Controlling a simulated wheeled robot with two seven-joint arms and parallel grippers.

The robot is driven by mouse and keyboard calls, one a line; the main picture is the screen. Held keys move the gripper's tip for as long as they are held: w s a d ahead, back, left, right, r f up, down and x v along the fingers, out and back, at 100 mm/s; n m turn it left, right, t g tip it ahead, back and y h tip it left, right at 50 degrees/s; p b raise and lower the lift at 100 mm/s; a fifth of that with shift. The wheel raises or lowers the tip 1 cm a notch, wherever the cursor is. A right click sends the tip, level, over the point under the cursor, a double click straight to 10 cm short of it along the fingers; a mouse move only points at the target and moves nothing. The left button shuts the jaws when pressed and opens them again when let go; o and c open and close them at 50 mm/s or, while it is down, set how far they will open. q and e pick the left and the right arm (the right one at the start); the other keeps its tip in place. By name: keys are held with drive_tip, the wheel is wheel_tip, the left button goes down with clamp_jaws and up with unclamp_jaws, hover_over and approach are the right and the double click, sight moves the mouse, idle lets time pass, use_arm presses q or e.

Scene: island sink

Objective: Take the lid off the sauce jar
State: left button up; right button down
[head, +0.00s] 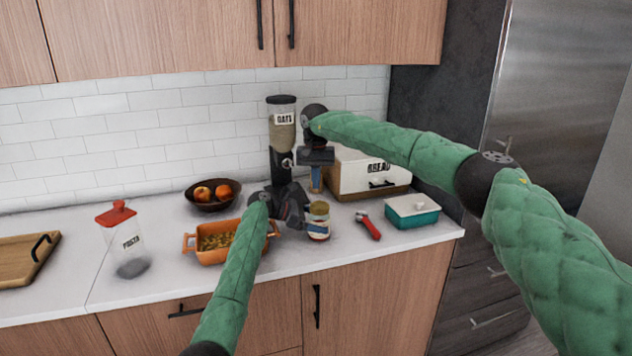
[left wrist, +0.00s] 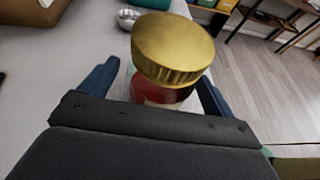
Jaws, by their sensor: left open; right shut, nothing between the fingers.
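The sauce jar (head: 319,226) stands upright on the counter, right of the orange pot. Its gold lid (head: 319,207) is on its top. In the left wrist view the gold lid (left wrist: 174,45) is close, with the red jar body (left wrist: 162,94) below it. My left gripper (head: 300,213) is open beside the jar. Its blue fingers (left wrist: 155,95) are on either side of the jar body, below the lid; I cannot tell whether they touch it. My right gripper (head: 315,185) is shut and empty, pointing down above and behind the jar.
An orange pot (head: 190,243) of food stands left of the jar. A red-handled tool (head: 369,226) and a teal box (head: 413,218) lie to the right. Behind are an oats dispenser (head: 282,120), a bread box (head: 350,178) and a fruit bowl (head: 212,206).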

use_arm(q)
drive_tip(key=shift+a+r, duration=0.1)
use_arm(e)
drive_tip(key=shift+r, duration=0.15)
use_arm(q)
drive_tip(key=shift+p+v, duration=0.85)
drive_tip(key=shift+p, duration=0.1)
drive_tip(key=p+v, duration=0.7)
drive_tip(key=v, duration=0.3)
use_arm(e)
wheel_tip(320, 180, up, 8)
drive_tip(key=shift+r, duration=0.25)
